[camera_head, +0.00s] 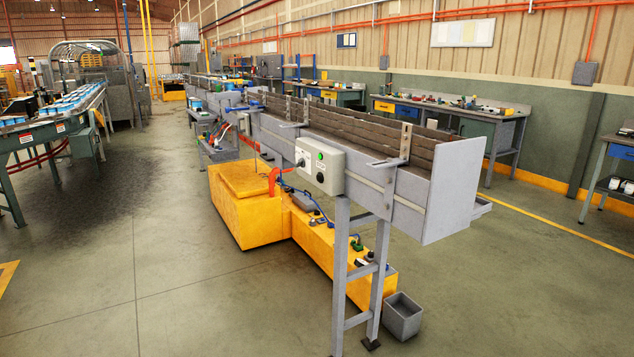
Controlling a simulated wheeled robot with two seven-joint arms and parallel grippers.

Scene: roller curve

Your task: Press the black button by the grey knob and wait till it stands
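A grey control box (319,165) is mounted on the near side of the grey conveyor (455,195), in the middle of the view. On its face are a green button (320,156), a black button (320,178) below it, and a knob (301,162) on a pale plate to the left. The knob is small and its exact setting cannot be told. Neither of my grippers is in view, and nothing covers the control box.
A yellow machine base (245,215) stands under the conveyor. A grey bin (402,316) sits on the floor by the conveyor leg (340,275). Another conveyor line (50,120) is at left. Workbenches (450,108) line the right wall. The floor at front left is clear.

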